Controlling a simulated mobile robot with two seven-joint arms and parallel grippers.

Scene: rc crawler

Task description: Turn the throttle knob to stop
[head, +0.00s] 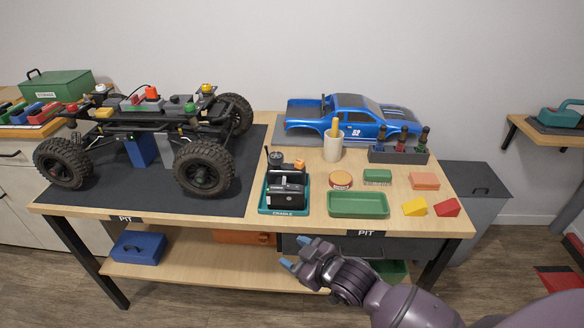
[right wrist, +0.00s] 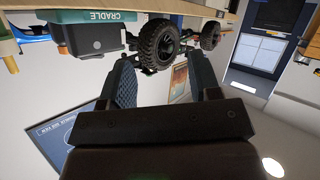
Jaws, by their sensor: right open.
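A black handheld controller (head: 286,189) sits in a teal tray marked CRADLE (head: 264,209) near the front edge of the table. It has a dark stalk, an orange part and a black part on top; I cannot tell which is the throttle knob. My right gripper (head: 298,254) is open and empty, in front of and below the table edge, apart from the cradle. In the right wrist view its two dark fingers (right wrist: 164,78) are spread with nothing between them. The cradle's label (right wrist: 112,16) shows at the top there. My left gripper is not in view.
A crawler chassis (head: 160,125) with large tyres stands on a dark mat left of the cradle. A blue car body (head: 350,113), a cup (head: 333,147), a bottle rack (head: 398,154) and a green tray (head: 358,205) stand to the right. The lower shelf (head: 190,263) lies below.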

